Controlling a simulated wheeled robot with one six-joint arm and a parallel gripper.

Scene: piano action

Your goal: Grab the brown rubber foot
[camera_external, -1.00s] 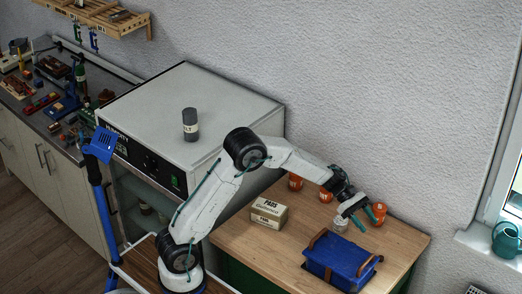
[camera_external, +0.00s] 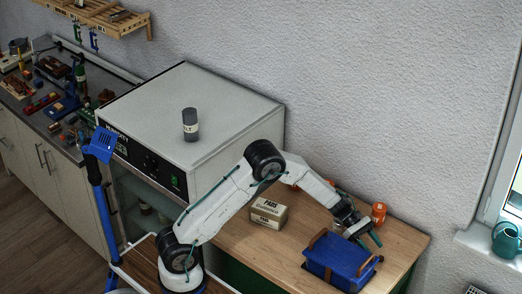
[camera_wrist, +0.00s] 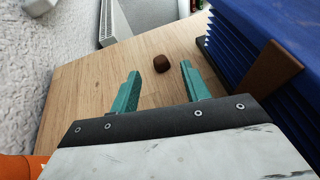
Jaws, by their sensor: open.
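The brown rubber foot (camera_wrist: 161,64) is a small dark brown rounded block lying on the wooden bench top in the wrist view. My gripper (camera_wrist: 158,80) is open, with its two teal fingers spread wide. The foot shows between the fingers, slightly beyond their tips, and nothing is held. In the external view my gripper (camera_external: 366,240) is low over the bench beside the blue box, and the foot cannot be made out there.
A blue box (camera_external: 340,261) with brown straps stands on the bench (camera_external: 290,250), close to the right finger in the wrist view. An orange container (camera_external: 379,213) is behind my gripper, and a cream box (camera_external: 268,213) is to the left. Bare wood surrounds the foot.

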